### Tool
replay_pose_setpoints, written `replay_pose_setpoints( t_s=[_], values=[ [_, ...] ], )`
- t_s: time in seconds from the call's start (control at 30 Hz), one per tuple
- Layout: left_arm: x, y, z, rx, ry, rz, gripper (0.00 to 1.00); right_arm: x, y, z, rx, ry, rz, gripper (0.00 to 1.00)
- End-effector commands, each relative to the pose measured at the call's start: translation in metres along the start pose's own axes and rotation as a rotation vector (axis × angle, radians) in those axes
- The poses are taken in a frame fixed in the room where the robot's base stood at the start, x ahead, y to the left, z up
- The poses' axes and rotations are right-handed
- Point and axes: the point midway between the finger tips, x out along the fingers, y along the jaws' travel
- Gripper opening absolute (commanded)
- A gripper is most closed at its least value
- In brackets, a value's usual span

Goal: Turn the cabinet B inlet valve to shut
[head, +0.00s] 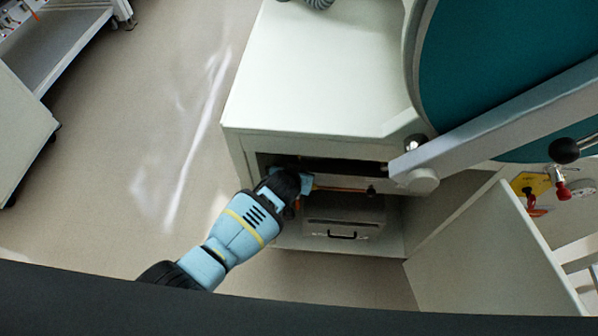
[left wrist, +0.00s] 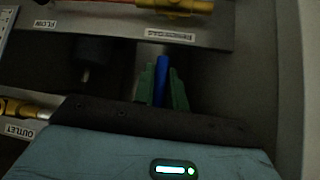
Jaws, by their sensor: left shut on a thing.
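My left gripper (head: 304,184) reaches into the open lower compartment of a white cabinet (head: 310,70) in the head view. In the left wrist view its green fingers (left wrist: 162,82) are shut on a blue handle (left wrist: 162,66), which stands up between them. No label reading inlet is readable, and the base of the blue handle is hidden behind the gripper. A brass fitting with an OUTLET label (left wrist: 20,131) is at the left. My right gripper is in neither view.
A panel with a FLOW label (left wrist: 46,23) and a yellow brass fitting (left wrist: 180,6) lies just beyond. In the head view a grey box (head: 343,221) sits in the compartment, and an open door (head: 490,255) stands to the right.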

Motion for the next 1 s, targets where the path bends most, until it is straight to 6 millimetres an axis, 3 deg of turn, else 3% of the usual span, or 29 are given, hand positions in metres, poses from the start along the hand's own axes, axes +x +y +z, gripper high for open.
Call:
replay_pose_setpoints(
  t_s=[0.2, 0.23, 0.37, 0.73, 1.0],
  values=[
    [0.0, -0.002, -0.001, 0.007, 0.0, -0.004, 0.0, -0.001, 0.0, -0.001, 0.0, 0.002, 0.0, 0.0],
    [0.0, -0.002, -0.001, 0.007, 0.0, -0.005, 0.17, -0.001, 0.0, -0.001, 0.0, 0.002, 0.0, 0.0],
    [0.0, -0.002, -0.001, 0.005, 0.0, -0.003, 0.34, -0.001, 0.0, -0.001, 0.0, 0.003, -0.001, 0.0],
    [-0.003, -0.001, -0.001, 0.003, 0.001, -0.002, 0.35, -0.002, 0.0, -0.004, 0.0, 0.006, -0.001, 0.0],
    [-0.034, -0.001, -0.003, 0.002, 0.003, -0.002, 0.35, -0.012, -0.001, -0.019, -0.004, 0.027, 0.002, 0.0]
  ],
)
